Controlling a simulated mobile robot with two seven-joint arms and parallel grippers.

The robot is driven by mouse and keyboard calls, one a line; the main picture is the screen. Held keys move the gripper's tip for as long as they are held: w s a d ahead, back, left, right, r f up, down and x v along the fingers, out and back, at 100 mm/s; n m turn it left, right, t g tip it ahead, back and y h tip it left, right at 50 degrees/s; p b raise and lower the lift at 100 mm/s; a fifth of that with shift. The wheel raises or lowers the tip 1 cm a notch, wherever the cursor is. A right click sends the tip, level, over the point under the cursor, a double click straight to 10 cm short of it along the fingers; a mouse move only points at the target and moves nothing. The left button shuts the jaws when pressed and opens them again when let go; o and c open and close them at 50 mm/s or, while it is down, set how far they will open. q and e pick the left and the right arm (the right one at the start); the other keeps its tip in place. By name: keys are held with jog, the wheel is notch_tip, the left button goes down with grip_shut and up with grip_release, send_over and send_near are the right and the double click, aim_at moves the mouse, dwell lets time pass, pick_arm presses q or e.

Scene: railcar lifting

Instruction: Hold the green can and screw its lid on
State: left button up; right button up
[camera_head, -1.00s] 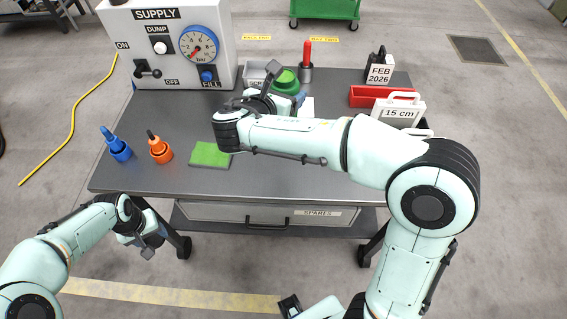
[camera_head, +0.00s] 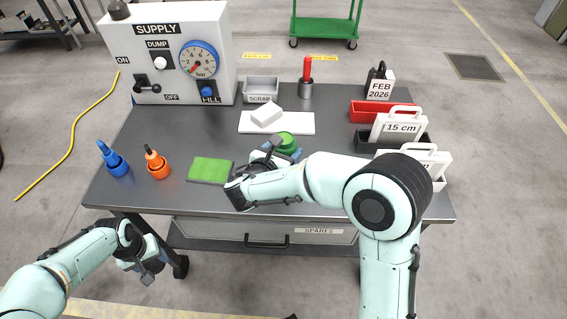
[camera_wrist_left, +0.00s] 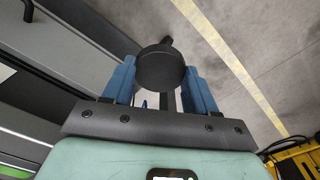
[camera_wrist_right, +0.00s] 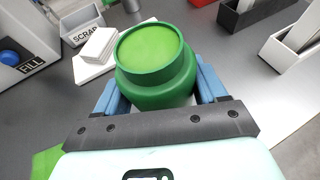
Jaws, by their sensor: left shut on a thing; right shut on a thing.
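The green can (camera_head: 288,144) has a wide body, a narrower neck and a light green round top. My left gripper (camera_head: 148,268) is low, off the table's front left, shut on a dark round lid-like piece (camera_wrist_left: 160,68) with a small stub. The left gripper is well apart from the can.
A green mat (camera_head: 210,171) lies left of the can, with orange (camera_head: 158,166) and blue (camera_head: 115,163) holders beyond. Trays (camera_head: 370,112) stand right.

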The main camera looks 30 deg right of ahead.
jog(key=shift+f, duration=0.2)
jog(key=shift+f, duration=2.15)
jog(key=shift+b, duration=0.3)
jog(key=shift+f, duration=0.15)
jog(key=o, duration=1.5)
